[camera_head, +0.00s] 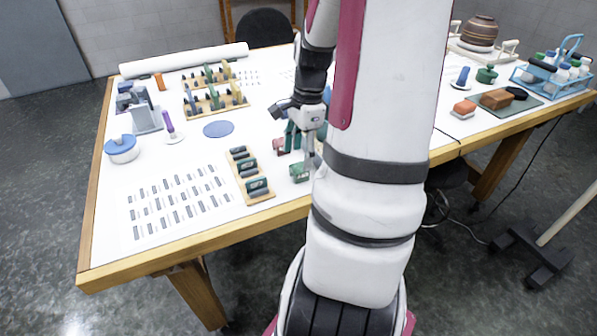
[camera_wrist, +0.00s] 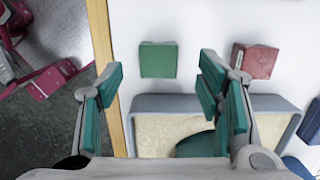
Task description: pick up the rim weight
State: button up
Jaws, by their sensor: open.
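My gripper (camera_wrist: 162,76) is open, with its teal-padded fingers spread and nothing between the pads. A green square block (camera_wrist: 158,60) lies on the white table, beyond the fingertips and in line with the gap. A dark red block (camera_wrist: 254,61) lies to its right, outside the right finger. Either block may be the rim weight; I cannot tell which. In the head view, my gripper (camera_head: 293,136) hangs over the table, partly hidden by my arm. The green block (camera_head: 299,173) is near the front edge and the red block (camera_head: 279,146) is farther back.
A grey-rimmed tray (camera_wrist: 285,103) with a cream inside lies under my gripper, partly hidden by it. The wooden table edge (camera_wrist: 103,50) runs close to the left finger. A wooden rack (camera_head: 257,197) with several small pieces stands left of the green block.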

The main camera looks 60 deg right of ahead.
aim_at(300, 167)
notch_tip(300, 167, down, 5)
jog(key=shift+a+f, duration=0.1)
jog(key=shift+a, duration=0.05)
jog(key=c, duration=1.3)
jog(key=shift+c, duration=0.2)
